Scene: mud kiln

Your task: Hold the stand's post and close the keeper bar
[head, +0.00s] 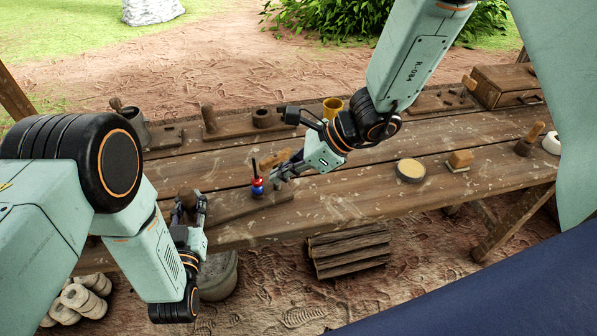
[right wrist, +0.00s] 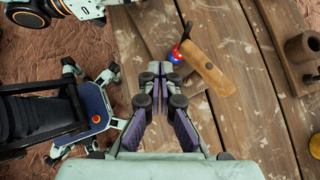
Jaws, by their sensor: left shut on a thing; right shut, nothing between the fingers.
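The stand's base (head: 262,207) is a long wooden board on the table near its front edge. The brown rounded post (head: 188,196) rises at its left end, between the fingers of my left gripper (head: 189,210), which is shut on it. A red and blue piece (head: 257,186) sits on a thin dark rod on the board. The light wooden keeper bar (head: 275,159) lies beside that piece; the right wrist view shows it too (right wrist: 209,71), slanting away. My right gripper (head: 274,180) is shut and empty, close to the red and blue piece; its fingertips (right wrist: 154,68) show apart from the bar.
A yellow cup (head: 332,108) and wooden boards with cups stand along the back. A round pale disc (head: 410,171) and a wooden-handled block (head: 459,160) lie to the right. A wooden box (head: 505,85) is at the far right. Stacked logs (head: 349,251) lie below the table.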

